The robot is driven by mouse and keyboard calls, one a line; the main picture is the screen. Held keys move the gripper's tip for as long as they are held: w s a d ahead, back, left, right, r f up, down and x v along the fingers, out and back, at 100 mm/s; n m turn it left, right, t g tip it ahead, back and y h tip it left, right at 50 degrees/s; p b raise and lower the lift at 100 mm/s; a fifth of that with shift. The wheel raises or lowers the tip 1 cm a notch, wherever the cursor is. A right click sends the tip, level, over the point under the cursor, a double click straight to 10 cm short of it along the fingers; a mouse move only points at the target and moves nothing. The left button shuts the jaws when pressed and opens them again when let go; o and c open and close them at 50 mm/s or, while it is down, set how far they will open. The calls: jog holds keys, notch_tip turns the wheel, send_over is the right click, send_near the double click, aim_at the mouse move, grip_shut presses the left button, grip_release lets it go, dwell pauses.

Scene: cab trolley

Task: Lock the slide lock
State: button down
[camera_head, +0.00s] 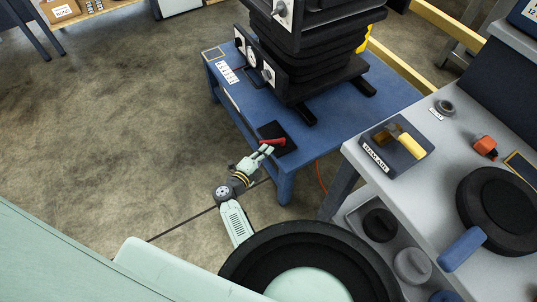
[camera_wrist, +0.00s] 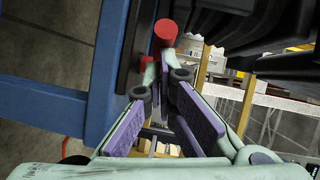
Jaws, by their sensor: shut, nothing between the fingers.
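A red handle (camera_head: 273,142) shows at a small black plate (camera_head: 287,133) on the front corner of the blue table; this looks like the slide lock. In the wrist view a red round knob (camera_wrist: 166,30) stands out beside a dark strip on the blue table edge, just beyond my fingertips. My gripper (camera_head: 266,150) is at the table edge beside the red handle, fingers pointing toward it. In the wrist view my gripper (camera_wrist: 160,62) is shut and empty. I cannot tell whether the fingertips touch the knob, and the bolt's position is not clear.
The blue table (camera_head: 350,105) carries a black bellows-like unit (camera_head: 310,50) on dark feet behind the lock. A grey console (camera_head: 480,120) with a "RAM AIR" box (camera_head: 398,150) stands to the right. A black round seat-like object (camera_head: 310,255) is in front. The floor at left is clear.

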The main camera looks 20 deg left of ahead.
aim_at(263, 136)
jog(key=w+a+m+g+h+b, duration=0.1)
jog(key=w+m+h+b, duration=0.1)
jog(key=b, duration=0.3)
jog(key=w+a+m+g+h+b, duration=0.1)
jog(key=w+a+m+h+b, duration=0.1)
jog(key=b, duration=0.3)
jog(key=w+a+m+g+h+b, duration=0.1)
jog(key=w+a+h+b, duration=0.1)
jog(key=w+h+b, duration=0.1)
jog(key=shift+w+f+m+g+b, duration=0.3)
jog(key=shift+w+m+b, duration=0.15)
jog(key=shift+b, duration=0.65)
jog(key=shift+w+d+r+b, duration=0.2)
jog(key=shift+w+b, duration=0.2)
jog(key=shift+b, duration=0.1)
jog(key=shift+w, duration=0.1)
jog(key=shift+r, duration=0.1)
